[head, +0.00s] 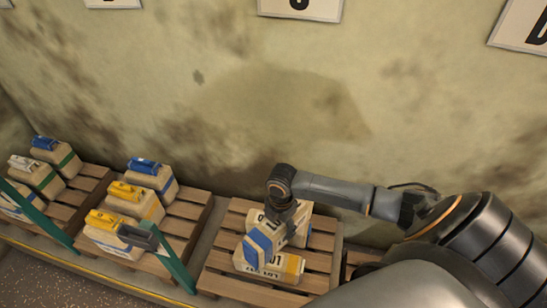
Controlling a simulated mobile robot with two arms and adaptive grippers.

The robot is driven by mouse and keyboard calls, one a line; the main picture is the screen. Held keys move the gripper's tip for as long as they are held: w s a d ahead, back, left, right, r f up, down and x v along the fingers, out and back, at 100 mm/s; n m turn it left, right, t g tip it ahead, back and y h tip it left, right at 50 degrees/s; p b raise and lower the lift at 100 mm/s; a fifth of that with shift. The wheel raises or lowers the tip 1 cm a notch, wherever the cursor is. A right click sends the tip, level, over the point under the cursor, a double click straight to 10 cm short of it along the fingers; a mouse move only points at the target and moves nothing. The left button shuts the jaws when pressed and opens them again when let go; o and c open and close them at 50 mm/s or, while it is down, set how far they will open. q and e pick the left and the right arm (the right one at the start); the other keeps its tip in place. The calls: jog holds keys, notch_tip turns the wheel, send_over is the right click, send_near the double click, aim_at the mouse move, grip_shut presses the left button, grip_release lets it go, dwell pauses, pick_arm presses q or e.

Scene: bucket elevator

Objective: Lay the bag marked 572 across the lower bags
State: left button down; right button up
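No number 572 is readable on any bag. A bag with a blue end (262,243) sits tilted on top of other bags on the right pallet (215,283). Beneath it, at the front, is a pale bag with a yellow band (289,267) and partly covered black print ending in "01". A pale bag (303,222) stands behind, partly hidden by my arm. My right gripper (282,226) points down at the blue-ended bag. Its fingers are dark and partly hidden, so I cannot tell whether they grip it.
Two more pallets on the left hold several bags with blue, yellow or white tops, such as a yellow-topped bag (137,200). Teal bars (178,268) slant in front. A stained wall (240,110) with signs rises close behind. Bare slats show around the right pallet's bags.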

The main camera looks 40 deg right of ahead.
jog(key=d+n, duration=0.1)
jog(key=d+f+n, duration=0.1)
jog(key=n, duration=0.1)
jog(key=d+f+n, duration=0.1)
jog(key=shift+w+d+p, duration=0.2)
jog(key=shift+d+p, duration=0.1)
jog(key=shift+d, duration=0.05)
jog(key=shift+d+f+n, duration=0.3)
jog(key=shift+d+n, duration=0.15)
jog(key=shift+n, duration=0.45)
jog(key=shift+f, duration=0.1)
notch_tip(320, 180, down, 8)
jog(key=b, duration=0.8)
jog(key=shift+r, duration=0.25)
jog(key=shift+f, duration=0.5)
jog(key=o, duration=1.9)
jog(key=shift+s, duration=0.15)
